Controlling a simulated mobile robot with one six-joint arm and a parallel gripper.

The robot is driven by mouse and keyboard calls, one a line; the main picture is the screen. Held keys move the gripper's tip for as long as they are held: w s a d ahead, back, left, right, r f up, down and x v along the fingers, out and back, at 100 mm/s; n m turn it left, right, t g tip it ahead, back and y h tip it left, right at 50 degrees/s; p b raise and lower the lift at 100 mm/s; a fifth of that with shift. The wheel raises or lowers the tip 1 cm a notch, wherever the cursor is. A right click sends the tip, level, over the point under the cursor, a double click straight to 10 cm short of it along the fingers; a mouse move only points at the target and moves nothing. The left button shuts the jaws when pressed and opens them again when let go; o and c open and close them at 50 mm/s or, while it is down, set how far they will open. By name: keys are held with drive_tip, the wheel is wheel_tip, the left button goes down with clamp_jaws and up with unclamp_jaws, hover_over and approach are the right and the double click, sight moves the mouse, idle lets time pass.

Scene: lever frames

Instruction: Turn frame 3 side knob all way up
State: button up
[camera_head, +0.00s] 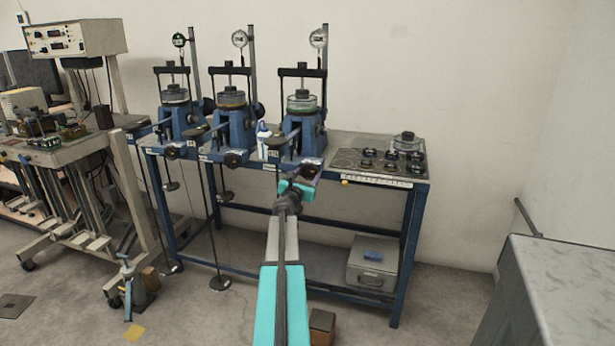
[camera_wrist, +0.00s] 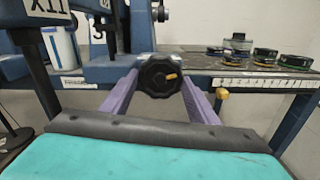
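Three blue lever frames stand in a row on the bench. The rightmost frame (camera_head: 304,135), with a dial gauge on top, has a dark side knob (camera_head: 308,169) low on its front. In the wrist view this knob (camera_wrist: 160,76) is round, black and ridged, with an orange mark right of its centre. My gripper (camera_head: 307,179) is at this knob. In the wrist view the two purple fingers of my gripper (camera_wrist: 160,85) lie on either side of the knob, their tips at its edges. Whether they press on it or stand just clear cannot be told.
The middle frame (camera_head: 232,120) and left frame (camera_head: 179,115) stand to the left, with hanging weights below. A white bottle (camera_head: 263,142) stands beside the rightmost frame. Several round dishes lie on a panel (camera_head: 372,180) at the right. A grey box (camera_head: 371,265) sits on the lower shelf.

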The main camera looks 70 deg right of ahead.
drive_tip(key=shift+f+m+b, duration=0.1)
drive_tip(key=shift+m+b, duration=0.2)
drive_tip(key=shift+b, duration=0.2)
drive_tip(key=o, duration=1)
drive_tip(key=shift+o, duration=0.2)
drive_tip(key=shift+a, duration=0.15)
drive_tip(key=a, duration=1.3)
drive_tip(key=shift+s+a+b, duration=0.25)
drive_tip(key=shift+s+b, duration=0.1)
